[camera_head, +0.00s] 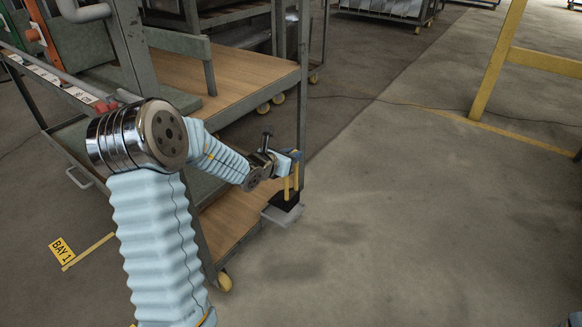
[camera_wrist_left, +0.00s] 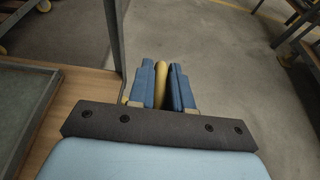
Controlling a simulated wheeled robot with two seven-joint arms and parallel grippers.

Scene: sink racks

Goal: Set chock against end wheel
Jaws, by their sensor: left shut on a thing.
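My left gripper (camera_head: 291,168) is shut on the yellow handle of the chock, low beside the cart's right end post. In the left wrist view the blue fingers close on the yellow handle (camera_wrist_left: 161,84). In the head view the chock's dark body (camera_head: 286,201) hangs below the handle, over or on a small grey plate (camera_head: 281,215); I cannot tell whether they touch. A yellow cart wheel (camera_head: 224,281) shows at the near corner. No wheel shows clearly beside the chock. My right gripper is not in view.
The cart's wooden lower shelf (camera_head: 233,218) and grey post (camera_head: 303,95) stand close to my left arm. A yellow frame (camera_head: 493,62) stands at the right. A BAY 1 sign (camera_head: 62,251) lies at the left. The concrete floor (camera_head: 400,220) right of the cart is clear.

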